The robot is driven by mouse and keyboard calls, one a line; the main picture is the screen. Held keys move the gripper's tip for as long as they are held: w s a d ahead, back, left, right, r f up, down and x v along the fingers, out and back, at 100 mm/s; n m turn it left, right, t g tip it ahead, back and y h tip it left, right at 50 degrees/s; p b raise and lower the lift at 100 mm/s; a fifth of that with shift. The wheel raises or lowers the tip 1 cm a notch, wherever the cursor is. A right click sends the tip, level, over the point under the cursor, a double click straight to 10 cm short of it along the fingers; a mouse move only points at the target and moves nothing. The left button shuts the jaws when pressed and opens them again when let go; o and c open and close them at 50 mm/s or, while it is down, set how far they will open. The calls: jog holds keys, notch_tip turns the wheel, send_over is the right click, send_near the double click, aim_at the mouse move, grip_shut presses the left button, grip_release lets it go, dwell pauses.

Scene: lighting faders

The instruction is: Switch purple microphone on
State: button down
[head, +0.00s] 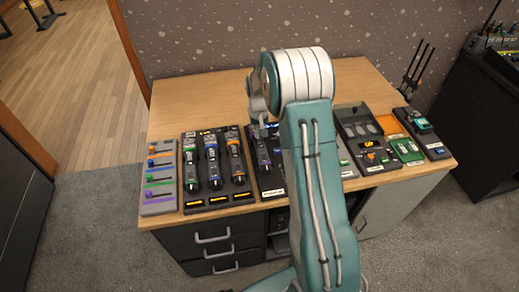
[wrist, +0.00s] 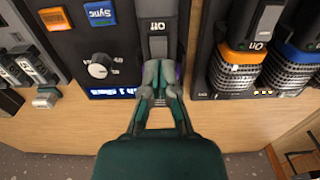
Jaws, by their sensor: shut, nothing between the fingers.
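The purple microphone (head: 262,157) lies in a dark panel on the desk, just left of my arm in the head view. In the wrist view its grey handle (wrist: 158,22) carries an "Off" label, with a light switch part below it. A sliver of purple shows beside my fingers. My gripper (wrist: 160,88) is shut and empty, its fingertips over the microphone near the switch and hiding its purple ring and part of its head. Whether the fingers touch it I cannot tell. In the head view my gripper (head: 259,122) is partly seen behind my arm.
Beside it in the wrist view are a white knob (wrist: 100,66), a blue "Sync" button (wrist: 100,13) and an orange button (wrist: 55,18). Microphones with a blue ring (wrist: 238,55) and an orange ring (wrist: 299,60) lie to the right. Bare desk (head: 178,100) lies behind the panels.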

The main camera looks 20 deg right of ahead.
jog(key=shift+r, duration=3.1)
